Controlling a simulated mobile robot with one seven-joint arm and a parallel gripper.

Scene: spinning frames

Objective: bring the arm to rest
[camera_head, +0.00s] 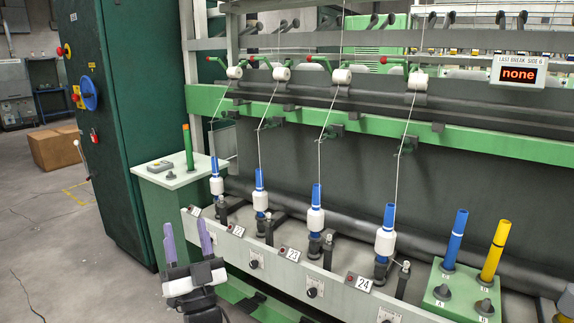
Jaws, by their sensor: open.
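My gripper (187,239) shows at the lower left, in front of the spinning frame. Its two purple fingers point up and stand apart, with nothing between them. It is open and empty. The fingers overlap the view of the machine's front rail near the leftmost spindle. Most of my arm is below the picture edge.
Blue-tubed bobbins, among them one at position 24 (386,242), stand along the front rail (325,283) with yarn running up. A green box (462,290) holds a blue and a yellow tube. A green cabinet (120,130) stands left. Floor (60,260) at left is clear.

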